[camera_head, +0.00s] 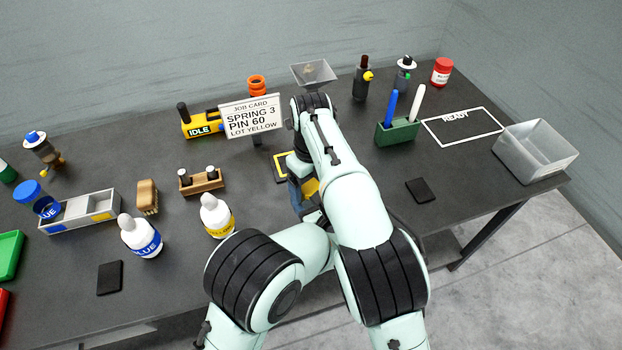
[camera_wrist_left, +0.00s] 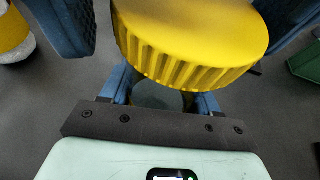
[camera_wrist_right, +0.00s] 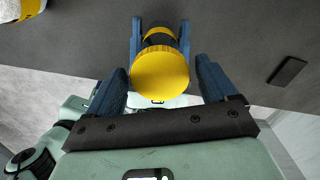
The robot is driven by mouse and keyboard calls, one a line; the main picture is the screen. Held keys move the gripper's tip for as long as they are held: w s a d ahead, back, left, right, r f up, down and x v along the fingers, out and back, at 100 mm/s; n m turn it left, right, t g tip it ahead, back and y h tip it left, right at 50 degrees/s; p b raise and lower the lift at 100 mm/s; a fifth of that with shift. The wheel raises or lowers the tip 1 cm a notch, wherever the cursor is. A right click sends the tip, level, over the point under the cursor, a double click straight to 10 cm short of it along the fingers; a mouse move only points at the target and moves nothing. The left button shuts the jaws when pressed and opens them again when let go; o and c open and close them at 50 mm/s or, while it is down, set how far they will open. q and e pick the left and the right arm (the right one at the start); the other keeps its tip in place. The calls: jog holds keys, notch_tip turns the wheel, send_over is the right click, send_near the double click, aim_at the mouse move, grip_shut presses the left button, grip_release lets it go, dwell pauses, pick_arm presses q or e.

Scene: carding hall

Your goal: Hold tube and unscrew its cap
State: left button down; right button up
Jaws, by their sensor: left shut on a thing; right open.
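A yellow ribbed cap (camera_wrist_left: 195,40) sits on the tube (camera_wrist_left: 157,97), whose grey body shows just under it in the left wrist view. In the right wrist view the cap (camera_wrist_right: 160,75) is seen from above, upright on the tube. My left gripper (camera_wrist_right: 160,30) is shut on the tube below the cap, its blue fingers on either side. My right gripper (camera_wrist_right: 162,72) is open, pointing down, with one finger on each side of the cap and visible gaps between. In the head view my right arm hides most of the tube, cap and left gripper; blue fingers (camera_head: 297,196) show there.
A job card (camera_head: 252,117) reading "LOT YELLOW" stands behind left. A yellow-label bottle (camera_head: 216,216) and blue-label bottle (camera_head: 140,238) stand left. A green holder (camera_head: 398,132) with two sticks, the READY outline (camera_head: 462,126) and a clear bin (camera_head: 535,152) are right.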

jog(key=c, duration=1.1)
jog(key=shift+n, duration=1.7)
jog(key=o, duration=1.2)
